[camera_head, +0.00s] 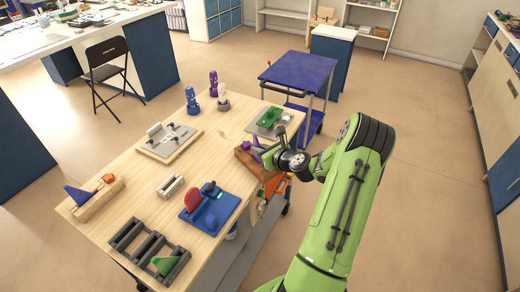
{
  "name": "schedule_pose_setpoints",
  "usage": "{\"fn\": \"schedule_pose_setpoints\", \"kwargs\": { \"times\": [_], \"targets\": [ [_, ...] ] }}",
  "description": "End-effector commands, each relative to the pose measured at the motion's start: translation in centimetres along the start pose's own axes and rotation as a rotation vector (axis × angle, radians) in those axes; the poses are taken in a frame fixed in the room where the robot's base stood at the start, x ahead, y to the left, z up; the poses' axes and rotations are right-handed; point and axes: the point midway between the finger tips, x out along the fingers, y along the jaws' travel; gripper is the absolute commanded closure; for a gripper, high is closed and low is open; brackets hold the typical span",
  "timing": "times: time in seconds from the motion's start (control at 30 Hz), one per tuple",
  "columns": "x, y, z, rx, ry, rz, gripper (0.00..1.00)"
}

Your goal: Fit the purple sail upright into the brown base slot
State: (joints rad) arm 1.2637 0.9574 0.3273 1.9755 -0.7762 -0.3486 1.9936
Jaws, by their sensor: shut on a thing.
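The brown base (243,157) lies on the right edge of the wooden table. My gripper (259,153) is over it, reaching in from the right, and is shut on the purple sail (247,145). Only small purple parts of the sail show beside the fingers. The gripper and wrist hide most of the sail and the middle of the base. I cannot tell whether the sail's foot is in the slot or above it.
A grey tray with a green piece (270,117) lies just behind my gripper. A blue base with a red sail (193,201), a grey rack (130,236) and a pale wooden block (100,199) stand on the table. The table's middle is largely clear.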

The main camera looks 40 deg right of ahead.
Motion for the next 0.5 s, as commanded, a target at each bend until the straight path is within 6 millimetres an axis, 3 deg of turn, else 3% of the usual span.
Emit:
{"fn": "schedule_pose_setpoints", "kwargs": {
  "times": [0.47, 0.5],
  "targets": [
    [0.5, 0.0, -1.2, 0.001, -0.001, 0.000, 1.00],
    [0.5, 0.0, -1.1, 0.000, -0.001, 0.000, 0.81]
  ]
}}
